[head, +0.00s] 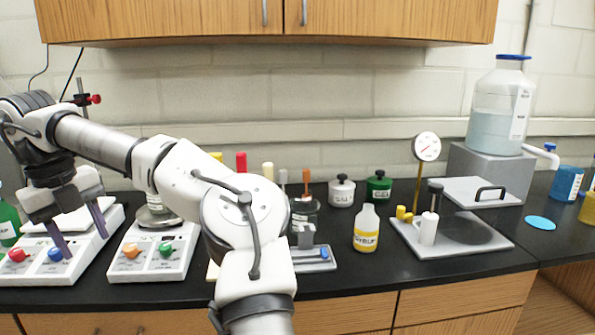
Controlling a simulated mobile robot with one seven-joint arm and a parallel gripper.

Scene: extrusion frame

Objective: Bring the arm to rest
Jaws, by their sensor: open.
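My arm (240,210) reaches up from the bottom middle of the head view and bends over to the left. My gripper (80,245) hangs at its left end, pointing down, with its two dark fingers apart and nothing between them. The fingers are in front of a white device (85,268) with a red knob (17,255) and a blue knob (55,254). Whether the fingertips touch the device cannot be told. My arm hides part of the middle of the bench.
A second white device (150,275) stands right of the gripper. Wooden cabinets (380,20) hang above. The black bench (350,265) has some free room in front.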

